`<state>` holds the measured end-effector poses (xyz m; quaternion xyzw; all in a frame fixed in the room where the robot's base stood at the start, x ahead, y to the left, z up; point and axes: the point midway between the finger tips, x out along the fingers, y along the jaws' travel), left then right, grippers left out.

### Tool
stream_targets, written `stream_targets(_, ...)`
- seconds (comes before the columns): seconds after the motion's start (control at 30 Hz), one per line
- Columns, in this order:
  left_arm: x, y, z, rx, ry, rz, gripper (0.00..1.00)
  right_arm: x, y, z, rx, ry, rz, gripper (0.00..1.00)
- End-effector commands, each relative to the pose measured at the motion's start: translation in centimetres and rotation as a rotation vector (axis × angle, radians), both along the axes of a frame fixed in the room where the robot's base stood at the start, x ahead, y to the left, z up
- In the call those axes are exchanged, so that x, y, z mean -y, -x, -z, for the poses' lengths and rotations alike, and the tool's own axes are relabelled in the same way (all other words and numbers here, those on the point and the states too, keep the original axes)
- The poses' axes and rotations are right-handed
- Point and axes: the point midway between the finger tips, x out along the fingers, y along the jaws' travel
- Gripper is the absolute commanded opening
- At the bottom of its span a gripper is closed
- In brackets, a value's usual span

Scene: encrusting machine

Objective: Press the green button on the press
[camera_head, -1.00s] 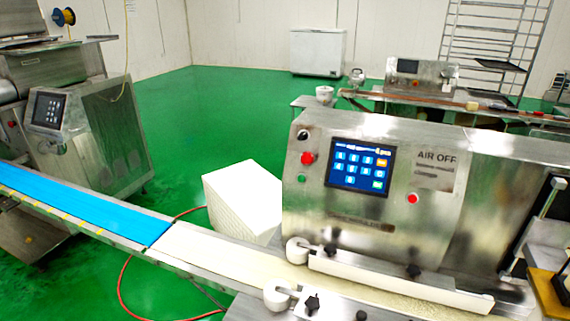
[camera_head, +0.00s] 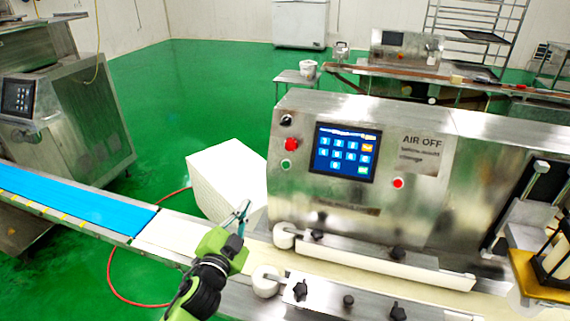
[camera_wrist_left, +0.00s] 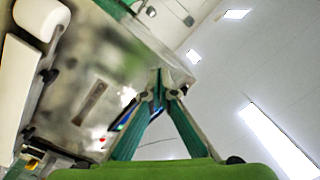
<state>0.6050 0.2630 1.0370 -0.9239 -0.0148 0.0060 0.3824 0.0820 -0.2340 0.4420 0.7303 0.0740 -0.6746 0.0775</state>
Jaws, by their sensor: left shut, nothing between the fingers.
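The press is a stainless steel machine (camera_head: 400,215) on the right in the head view, with a blue touchscreen (camera_head: 344,151). The small green button (camera_head: 285,163) is on the left part of its front face, just below a red knob (camera_head: 291,145). My left gripper (camera_head: 243,206) is shut and empty, its fingertips pointing up, in front of the press and lower left of the green button, apart from it. In the left wrist view the shut fingers (camera_wrist_left: 158,76) stand beside the tilted press face (camera_wrist_left: 85,75); I cannot make out the green button there. My right gripper is not in view.
A conveyor with a blue belt (camera_head: 70,200) runs from the left to the press. White rollers (camera_head: 285,236) and a white guide bar (camera_head: 385,265) stick out below the panel. A white block (camera_head: 222,175) stands on the green floor behind the conveyor.

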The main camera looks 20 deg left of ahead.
Motion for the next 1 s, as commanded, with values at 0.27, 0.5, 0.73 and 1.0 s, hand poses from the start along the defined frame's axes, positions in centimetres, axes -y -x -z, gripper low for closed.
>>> stream_targets(0.27,4.3,-3.0,-8.3,0.271,-0.264,0.235,0.00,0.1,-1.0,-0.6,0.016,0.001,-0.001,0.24)
stream_targets(0.5,6.0,-3.2,-9.7,0.330,-0.344,0.317,0.00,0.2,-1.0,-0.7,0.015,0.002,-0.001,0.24)
stream_targets(0.73,6.0,-3.2,-9.7,0.332,-0.346,0.318,0.00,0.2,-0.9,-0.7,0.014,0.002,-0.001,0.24)
stream_targets(1.0,6.0,-4.0,-9.1,0.332,-0.345,0.316,0.00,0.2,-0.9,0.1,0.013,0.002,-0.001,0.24)
